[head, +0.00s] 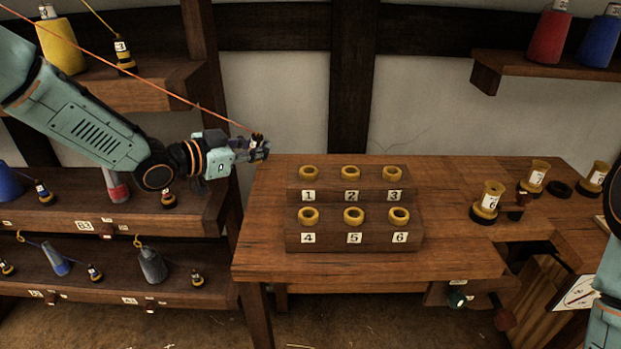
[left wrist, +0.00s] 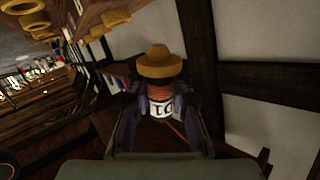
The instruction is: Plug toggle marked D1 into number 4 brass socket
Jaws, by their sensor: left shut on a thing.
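My left gripper (head: 262,147) is shut on a small toggle (head: 257,139) in the air at the table's far left corner. In the left wrist view the toggle (left wrist: 160,65) shows a yellow flanged end, orange winding and a white label between the fingers (left wrist: 160,110). The label is upside down and partly hidden, so I cannot read it for sure. An orange cord (head: 150,86) runs from the upper left to the gripper. The number 4 brass socket (head: 308,215) is at the front left of the stepped wooden block, empty, below and right of the gripper. My right gripper is out of view.
The block (head: 345,240) holds sockets 1 to 3 behind and 4 to 6 in front, all empty. Brass-topped spools (head: 485,205) stand at the table's right. Shelves (head: 110,210) at left carry cones and toggles. The table's left part (head: 265,215) is clear.

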